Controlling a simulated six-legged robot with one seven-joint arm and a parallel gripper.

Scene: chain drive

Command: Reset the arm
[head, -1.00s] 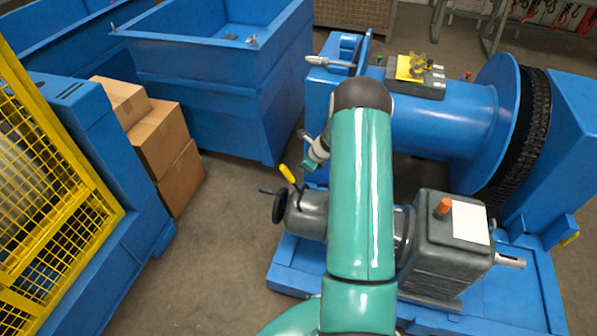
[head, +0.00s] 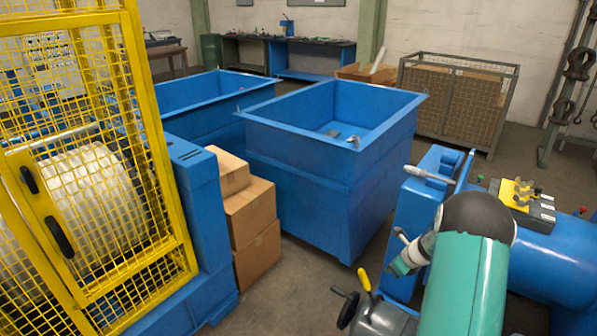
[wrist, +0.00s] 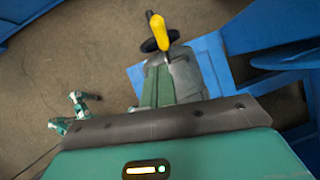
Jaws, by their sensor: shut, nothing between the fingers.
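My arm (head: 466,285) shows at the lower right of the head view, with a green link and a black rounded joint. My gripper (head: 399,268) hangs beyond that joint, partly hidden. In the wrist view my gripper (wrist: 158,76) shows as green fingers, shut and empty, over a grey machine housing (wrist: 187,78). A lever with a yellow handle (head: 364,279) stands by a black handwheel (head: 348,309), below and left of my gripper. The yellow handle also shows in the wrist view (wrist: 158,30), beyond the fingertips. I see no contact.
A blue bin (head: 300,165) stands mid-view, with cardboard boxes (head: 252,215) beside it. A yellow mesh cage (head: 165,200) is at left. A blue machine (head: 408,215) with a yellow-topped control box (head: 518,196) is at right. Some floor (head: 290,300) is clear.

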